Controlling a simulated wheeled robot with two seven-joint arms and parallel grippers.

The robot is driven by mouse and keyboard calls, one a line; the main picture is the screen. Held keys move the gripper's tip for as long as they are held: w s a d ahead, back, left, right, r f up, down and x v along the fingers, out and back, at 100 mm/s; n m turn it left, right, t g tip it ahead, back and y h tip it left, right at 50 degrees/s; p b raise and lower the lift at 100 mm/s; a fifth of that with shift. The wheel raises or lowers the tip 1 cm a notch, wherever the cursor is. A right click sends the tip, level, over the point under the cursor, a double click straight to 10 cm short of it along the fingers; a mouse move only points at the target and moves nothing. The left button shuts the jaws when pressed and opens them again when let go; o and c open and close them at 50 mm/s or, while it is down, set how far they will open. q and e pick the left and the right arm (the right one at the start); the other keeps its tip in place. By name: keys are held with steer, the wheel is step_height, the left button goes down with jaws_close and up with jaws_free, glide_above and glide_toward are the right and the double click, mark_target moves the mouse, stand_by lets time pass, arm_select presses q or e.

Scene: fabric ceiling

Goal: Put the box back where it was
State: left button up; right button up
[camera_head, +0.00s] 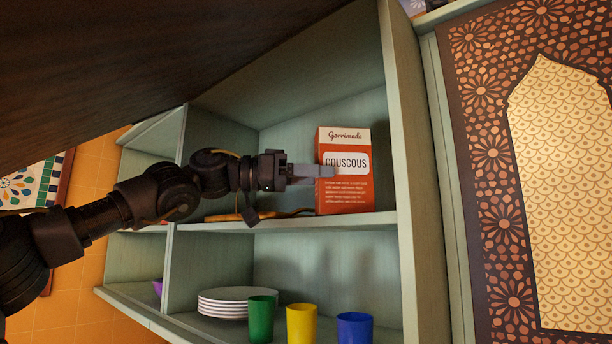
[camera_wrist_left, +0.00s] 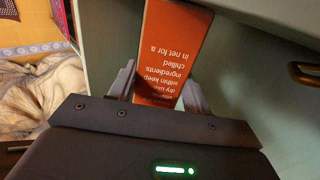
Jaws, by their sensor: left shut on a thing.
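The box is an orange and white couscous box (camera_head: 345,190). It stands upright on the upper shelf (camera_head: 300,222) of the pale green cupboard, close to the right side wall. My left gripper (camera_head: 325,171) reaches in from the left and is shut on the box at about mid-height. In the left wrist view the box (camera_wrist_left: 172,50) lies between the two fingers (camera_wrist_left: 158,85), and its printed side faces the camera. Its base appears to meet the shelf, though I cannot tell whether it bears its full weight there. My right gripper is not in view.
Below stand stacked white plates (camera_head: 236,302) and green (camera_head: 262,318), yellow (camera_head: 301,322) and blue (camera_head: 354,327) cups. The cupboard's right wall (camera_head: 398,150) is close. A dark wooden panel (camera_head: 130,60) covers the upper left.

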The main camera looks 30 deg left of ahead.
arm_select(q)
steer(key=shift+w+d, duration=0.15)
steer(key=shift+d, duration=0.1)
steer(key=o, duration=1.2)
steer(key=shift+d, duration=0.1)
steer(key=o, duration=0.3)
steer(key=shift+s, duration=0.2)
steer(key=shift+a, duration=0.25)
